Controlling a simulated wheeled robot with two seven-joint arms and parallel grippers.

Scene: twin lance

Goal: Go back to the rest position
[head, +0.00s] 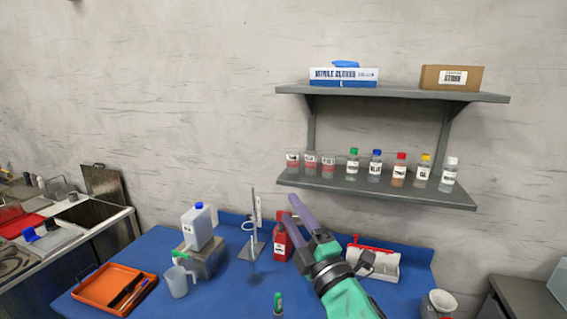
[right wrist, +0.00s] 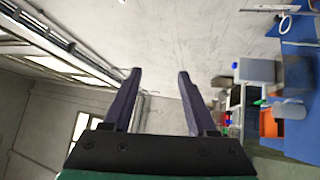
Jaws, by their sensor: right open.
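My right gripper (head: 299,214) is raised above the blue bench in the head view, with its green arm coming in from the bottom. Its two dark purple fingers are apart with nothing between them. In the right wrist view the open fingers (right wrist: 158,76) point at the bare grey wall. My left gripper does not show in either view.
The blue bench (head: 230,292) holds an orange tray (head: 99,288), a jug (head: 178,281), a white canister (head: 199,228), a ring stand (head: 252,235) and a red bottle (head: 282,243) behind my right gripper. A shelf (head: 330,185) with several bottles hangs above.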

